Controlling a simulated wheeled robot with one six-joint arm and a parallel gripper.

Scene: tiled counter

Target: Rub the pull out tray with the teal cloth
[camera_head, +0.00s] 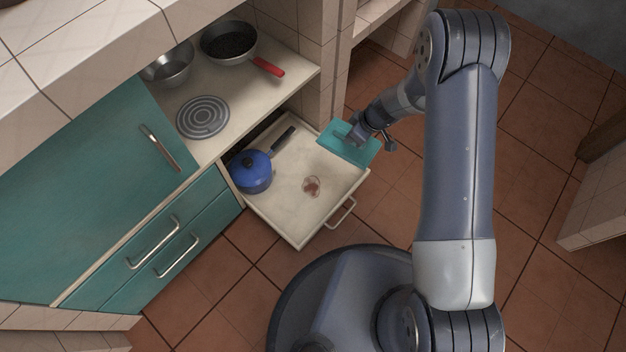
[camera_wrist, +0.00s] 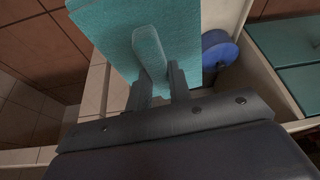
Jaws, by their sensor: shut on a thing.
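The pull-out tray (camera_head: 285,205) is a cream drawer, slid out from the lower cabinet. A reddish-brown stain (camera_head: 312,187) lies on its floor, right of the middle. My gripper (camera_head: 357,138) is shut on the teal cloth (camera_head: 346,152), a flat rectangular piece, at the tray's far right corner. The head view does not show clearly whether the cloth touches the tray. In the wrist view the teal cloth (camera_wrist: 135,35) spreads out beyond the fingers of my gripper (camera_wrist: 158,85), with a raised teal part between them.
A blue lidded pot (camera_head: 251,172) with a dark handle stands in the tray's left part; it also shows in the wrist view (camera_wrist: 219,50). A shelf above holds a red-handled pan (camera_head: 229,42), a metal bowl (camera_head: 168,66) and a coiled grey disc (camera_head: 203,117).

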